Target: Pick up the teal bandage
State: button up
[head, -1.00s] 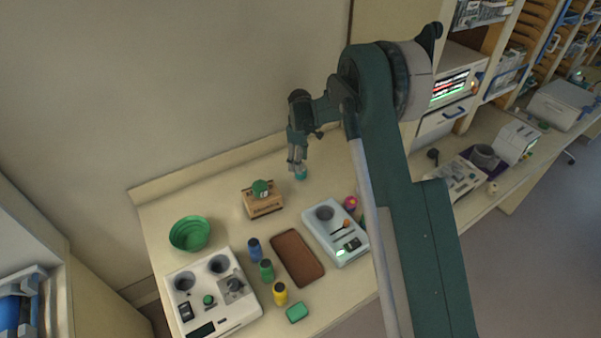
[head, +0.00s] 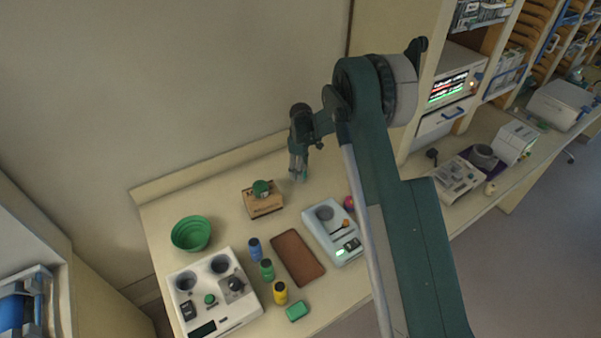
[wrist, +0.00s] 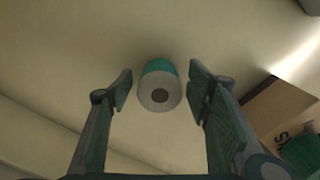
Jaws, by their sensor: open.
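The teal bandage (wrist: 159,88) is a small roll with a teal side and a pale end with a dark core. In the wrist view it lies between the two fingers of my gripper (wrist: 160,78), with a gap on each side and no visible contact. My gripper is open and empty. In the head view my gripper (head: 298,168) points down near the back of the counter, right of the cardboard box. There the fingers hide most of the bandage.
The cardboard box (head: 262,203) with a green-topped item on it stands close, left of my gripper. A pale blue device (head: 345,252), a brown tray (head: 298,258), a green bowl (head: 190,233) and several bottles stand nearer the front. The wall is behind.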

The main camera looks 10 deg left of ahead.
jog(key=c, duration=1)
jog(key=shift+r, duration=0.1)
jog(key=shift+r+b, duration=0.95)
jog(key=shift+r, duration=3.95)
